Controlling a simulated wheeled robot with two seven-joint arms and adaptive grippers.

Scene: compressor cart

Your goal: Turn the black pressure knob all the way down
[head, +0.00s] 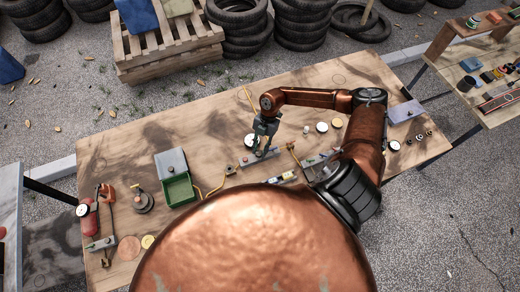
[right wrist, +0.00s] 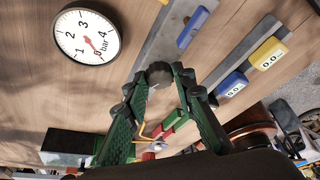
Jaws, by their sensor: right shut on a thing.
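The dark knob (right wrist: 158,73) shows in the right wrist view at the tip of my right gripper. The green fingers of my right gripper (right wrist: 158,88) close on the knob from both sides. In the head view my right gripper (head: 262,150) is over the middle of the workbench, and it hides the knob there. A round white gauge (right wrist: 87,36) marked in bar, with a red needle, is beside the knob in the right wrist view. The gauge (head: 249,141) is also partly visible in the head view. My left gripper is not in view.
A grey metal bar (right wrist: 170,45) runs by the knob. A yellow display box (right wrist: 268,53) and a blue display box (right wrist: 231,84) are nearby. A green open box (head: 179,189) stands on the wooden bench (head: 190,130) to the left. The bench's back left is mostly bare.

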